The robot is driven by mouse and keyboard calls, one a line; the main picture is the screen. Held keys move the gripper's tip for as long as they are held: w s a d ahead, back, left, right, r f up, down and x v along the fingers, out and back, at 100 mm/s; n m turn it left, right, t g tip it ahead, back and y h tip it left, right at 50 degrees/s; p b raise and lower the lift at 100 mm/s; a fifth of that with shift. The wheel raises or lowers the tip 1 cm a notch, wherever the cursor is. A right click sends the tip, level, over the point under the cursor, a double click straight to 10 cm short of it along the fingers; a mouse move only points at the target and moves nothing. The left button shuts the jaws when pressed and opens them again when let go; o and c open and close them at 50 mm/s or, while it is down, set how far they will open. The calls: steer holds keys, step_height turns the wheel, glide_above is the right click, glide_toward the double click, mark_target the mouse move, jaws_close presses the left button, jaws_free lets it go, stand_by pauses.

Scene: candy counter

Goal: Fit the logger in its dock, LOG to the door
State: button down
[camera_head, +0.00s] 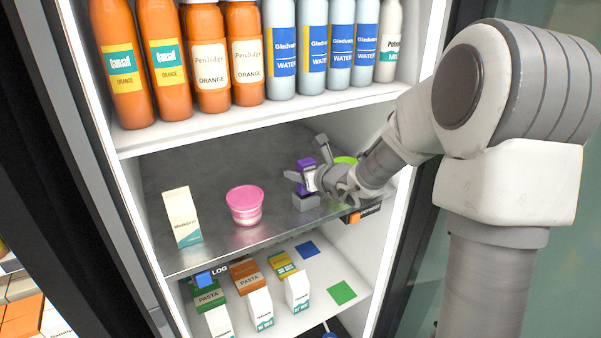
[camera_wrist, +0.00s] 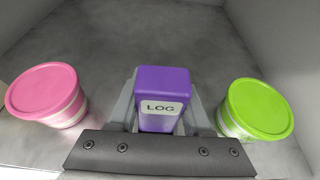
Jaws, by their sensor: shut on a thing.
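The logger (camera_head: 305,168) is a small purple block with a white LOG label, upright on the middle shelf side. My gripper (camera_head: 318,180) is shut on it. In the wrist view the logger (camera_wrist: 162,88) sits between the two grey fingers, its LOG label facing the camera. A small grey block (camera_head: 306,203), which looks like the dock, lies on the shelf directly below the logger. I cannot tell whether the logger touches it or is seated in it. The dock is hidden in the wrist view.
A pink-lidded tub (camera_head: 245,204) and a white carton (camera_head: 181,217) stand left of the logger. A green-lidded tub (camera_wrist: 257,108) stands close on the right. Bottles (camera_head: 230,55) fill the shelf above.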

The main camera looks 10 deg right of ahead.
steer(key=shift+f+b, duration=1.85)
steer(key=shift+b, duration=1.2)
stand_by(1.9)
stand_by(0.5)
steer(key=c, duration=0.5)
jaws_free()
steer(key=shift+r, duration=0.15)
steer(key=shift+r+p, duration=0.7)
steer(key=shift+r, duration=0.25)
steer(key=o, duration=0.5)
